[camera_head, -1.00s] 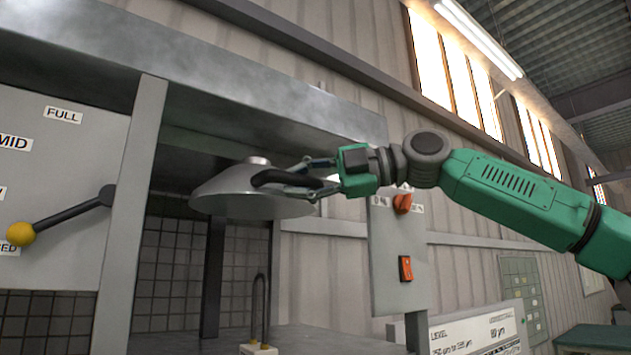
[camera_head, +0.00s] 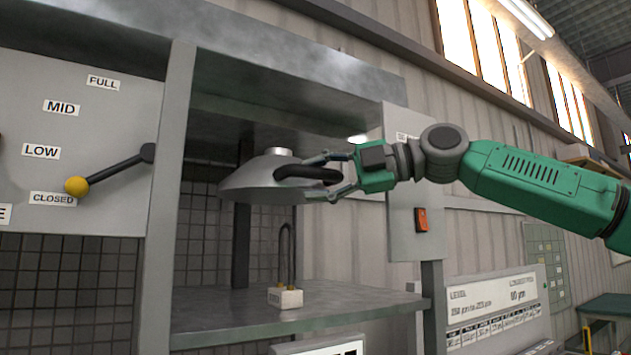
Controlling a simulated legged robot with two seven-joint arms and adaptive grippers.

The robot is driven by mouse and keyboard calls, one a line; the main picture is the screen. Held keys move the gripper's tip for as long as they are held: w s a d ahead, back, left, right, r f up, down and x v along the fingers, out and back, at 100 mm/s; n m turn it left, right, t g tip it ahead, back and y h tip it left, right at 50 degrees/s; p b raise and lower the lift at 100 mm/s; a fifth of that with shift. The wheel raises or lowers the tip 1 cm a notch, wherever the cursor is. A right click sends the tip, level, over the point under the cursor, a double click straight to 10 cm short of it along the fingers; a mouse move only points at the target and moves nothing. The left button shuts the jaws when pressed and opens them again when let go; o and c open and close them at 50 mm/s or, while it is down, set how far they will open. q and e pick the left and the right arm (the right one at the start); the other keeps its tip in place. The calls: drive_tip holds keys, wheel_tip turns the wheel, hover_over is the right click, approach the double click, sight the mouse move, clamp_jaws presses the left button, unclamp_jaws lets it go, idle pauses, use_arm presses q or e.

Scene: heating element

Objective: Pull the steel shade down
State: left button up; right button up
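The steel shade (camera_head: 250,181) is a grey metal cone with a small cap on top, hanging under the cabinet's upper panel. Its thick black handle (camera_head: 306,173) sticks out on the right side. My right gripper (camera_head: 322,177) reaches in from the right at the handle. Its two fingers are spread, one above and one below the handle, and look apart from it. Contact hidden behind the handle cannot be told. My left gripper is not in view.
Below the shade, a looped heating element (camera_head: 287,255) stands on a white block (camera_head: 285,298) on the grey shelf (camera_head: 360,301). A lever with a yellow knob (camera_head: 77,187) sits beside the CLOSED label. A control panel with a red switch (camera_head: 422,220) is below my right arm.

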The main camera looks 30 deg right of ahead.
drive_tip(key=shift+s+r, duration=0.25)
drive_tip(key=shift+s, duration=0.15)
drive_tip(key=shift+d, duration=0.5)
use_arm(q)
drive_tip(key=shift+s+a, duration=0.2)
use_arm(e)
drive_tip(key=v, duration=1.1)
drive_tip(key=shift+s+a, duration=0.3)
drive_tip(key=shift+s, duration=0.1)
drive_tip(key=shift+d, duration=0.1)
